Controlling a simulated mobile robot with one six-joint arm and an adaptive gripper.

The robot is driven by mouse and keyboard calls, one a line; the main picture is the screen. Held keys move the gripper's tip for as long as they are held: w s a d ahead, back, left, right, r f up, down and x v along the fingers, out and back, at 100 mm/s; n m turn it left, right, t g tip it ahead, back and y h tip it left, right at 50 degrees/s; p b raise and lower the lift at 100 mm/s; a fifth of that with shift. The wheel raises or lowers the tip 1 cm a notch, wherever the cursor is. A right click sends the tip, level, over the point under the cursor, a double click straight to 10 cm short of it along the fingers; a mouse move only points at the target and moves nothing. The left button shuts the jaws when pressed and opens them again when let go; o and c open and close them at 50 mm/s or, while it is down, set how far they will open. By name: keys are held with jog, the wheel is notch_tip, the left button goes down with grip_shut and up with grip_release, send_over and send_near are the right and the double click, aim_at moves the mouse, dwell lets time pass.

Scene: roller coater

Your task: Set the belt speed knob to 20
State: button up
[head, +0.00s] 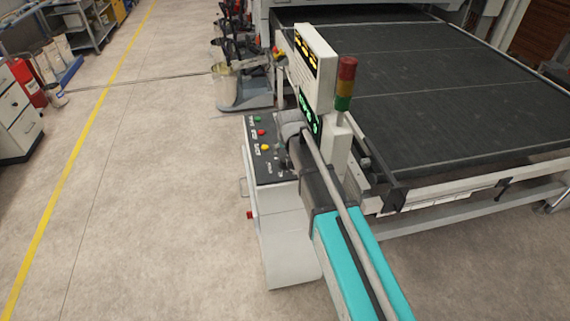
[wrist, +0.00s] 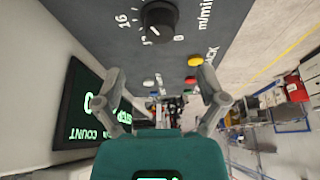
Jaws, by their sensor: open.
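The belt speed knob (wrist: 158,20) is a round black knob at the top of the wrist view. It sits on a dark grey panel with white markings, among them "16" and "m/min". I cannot clearly read where its pointer stands. My gripper (wrist: 160,74) is open and empty, its two fingers spread wide, and the knob appears beyond the fingertips, apart from them. In the head view the control panel (head: 262,175) lies at the machine's near left corner, and my arm covers part of its right side. I cannot make out the knob for certain there.
A yellow button (wrist: 195,60) and a red button (wrist: 190,79) sit near the knob. A black display (wrist: 75,110) with green characters is at the left of the wrist view. A signal tower (head: 345,82) stands beside the panel.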

aim_at(285, 159)
jog(key=shift+b+x, duration=3.45)
jog(key=shift+x, duration=0.6)
jog(key=c, duration=1.2)
